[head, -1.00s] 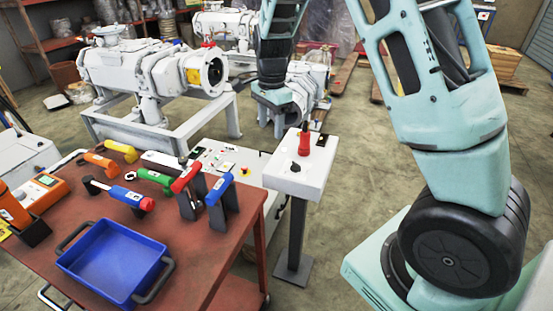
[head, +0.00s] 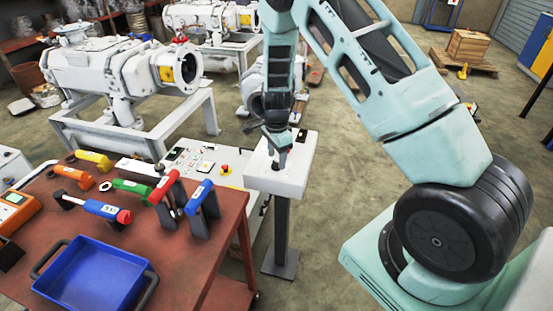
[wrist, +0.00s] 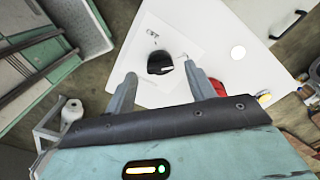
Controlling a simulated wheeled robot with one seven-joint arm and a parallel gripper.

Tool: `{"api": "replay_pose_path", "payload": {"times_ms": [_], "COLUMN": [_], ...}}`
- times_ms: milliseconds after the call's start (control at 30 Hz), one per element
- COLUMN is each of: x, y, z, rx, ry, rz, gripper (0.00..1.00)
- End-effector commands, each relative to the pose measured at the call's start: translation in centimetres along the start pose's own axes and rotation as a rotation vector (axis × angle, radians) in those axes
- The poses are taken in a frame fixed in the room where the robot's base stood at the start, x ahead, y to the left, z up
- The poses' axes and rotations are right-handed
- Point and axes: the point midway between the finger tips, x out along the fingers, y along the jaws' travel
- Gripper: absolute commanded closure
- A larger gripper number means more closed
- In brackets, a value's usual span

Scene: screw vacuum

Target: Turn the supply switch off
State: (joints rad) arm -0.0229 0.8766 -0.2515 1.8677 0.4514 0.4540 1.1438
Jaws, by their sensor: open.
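A white box on a grey post (head: 280,235) has a pale top panel (head: 297,178). In the wrist view, a black rotary switch knob (wrist: 159,62) sits on a white plate on that panel (wrist: 150,96). My gripper (head: 279,152) is above the panel and points down at it. In the wrist view my gripper (wrist: 160,70) is open, with the knob between its fingertips in the picture. I cannot tell if the fingers touch it. A red part (wrist: 217,86) is partly hidden behind the right finger.
A red-brown table (head: 190,270) stands at the left with a blue tray (head: 90,275) and several coloured-handled tools. A control panel with buttons (head: 195,165) is left of the box. A white vacuum pump (head: 110,65) on a frame stands behind. Floor right of the post is clear.

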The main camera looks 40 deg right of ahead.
Motion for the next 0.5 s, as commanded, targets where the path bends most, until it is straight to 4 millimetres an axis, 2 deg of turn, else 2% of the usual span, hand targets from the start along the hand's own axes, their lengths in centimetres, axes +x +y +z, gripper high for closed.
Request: {"api": "replay_pose_path", "payload": {"times_ms": [200,500], "x": [1.8,2.1], "y": [0.0,0.0], "z": [0.0,0.0], "rx": [0.000,-0.001], "ry": [0.000,0.000], "rz": [0.000,-0.001], "gripper": [0.45,0.45]}}
